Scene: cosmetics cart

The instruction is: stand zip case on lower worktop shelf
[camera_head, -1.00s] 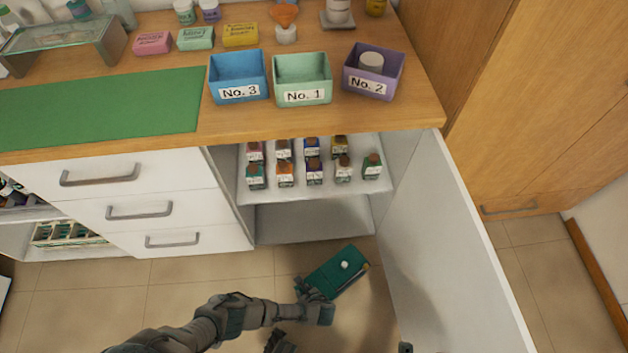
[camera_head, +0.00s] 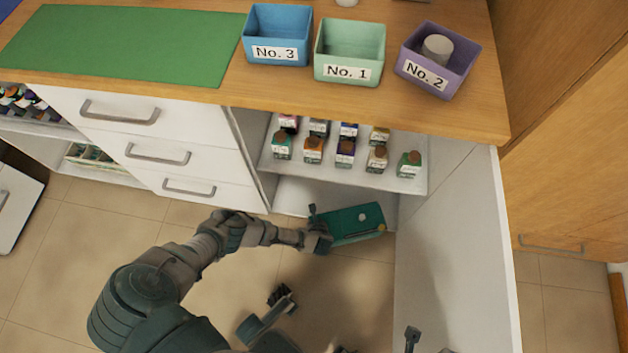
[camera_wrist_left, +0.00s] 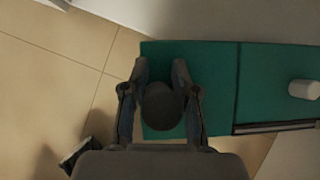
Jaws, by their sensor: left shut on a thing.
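The zip case is a flat teal case (camera_head: 352,226) with a small white knob on its face; it also shows in the left wrist view (camera_wrist_left: 212,65). My left gripper (camera_head: 320,238) is shut on its left end, and in the wrist view the fingers (camera_wrist_left: 160,90) sit either side of a dark round part there. The case is at the front of the lower shelf (camera_head: 292,194), overlapping its opening; I cannot tell whether it touches the shelf. My right gripper (camera_head: 281,297) hangs low over the floor, apart from the case; its jaw state is unclear.
Several small bottles (camera_head: 345,152) stand on the shelf above (camera_head: 275,166). The open white door (camera_head: 455,255) bounds the right side; drawers (camera_head: 175,165) lie to the left. Blue (camera_head: 277,35), green (camera_head: 349,52) and purple bins (camera_head: 437,60) stand on the worktop.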

